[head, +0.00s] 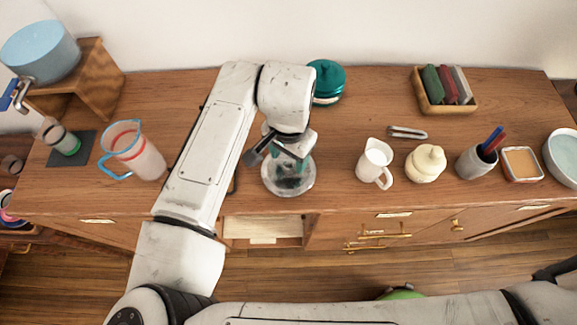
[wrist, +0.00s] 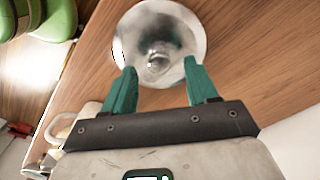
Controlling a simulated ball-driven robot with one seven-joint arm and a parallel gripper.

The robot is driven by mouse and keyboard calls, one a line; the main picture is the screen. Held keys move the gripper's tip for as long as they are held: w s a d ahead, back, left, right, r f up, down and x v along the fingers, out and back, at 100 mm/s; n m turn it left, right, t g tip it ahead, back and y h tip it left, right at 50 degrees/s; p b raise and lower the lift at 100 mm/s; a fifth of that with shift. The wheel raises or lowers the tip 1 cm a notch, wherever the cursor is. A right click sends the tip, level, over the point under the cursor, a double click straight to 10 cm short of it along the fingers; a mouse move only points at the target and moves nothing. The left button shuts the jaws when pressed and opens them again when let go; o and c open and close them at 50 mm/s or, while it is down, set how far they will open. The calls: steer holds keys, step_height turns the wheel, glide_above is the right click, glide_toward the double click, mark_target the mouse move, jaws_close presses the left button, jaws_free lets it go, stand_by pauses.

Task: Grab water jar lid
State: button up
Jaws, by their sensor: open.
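In the head view my wrist and fingers hide part of the lid.
A white pitcher (head: 374,164) and cream lidded pot (head: 426,164) stand to the right. A measuring jug (head: 135,152) stands left, beyond my arm. A teal pot (head: 327,83) is behind. Below the jar, an open compartment (head: 262,229) shows in the cabinet front.

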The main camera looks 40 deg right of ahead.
steer(key=shift+f, duration=1.15)
jaws_close()
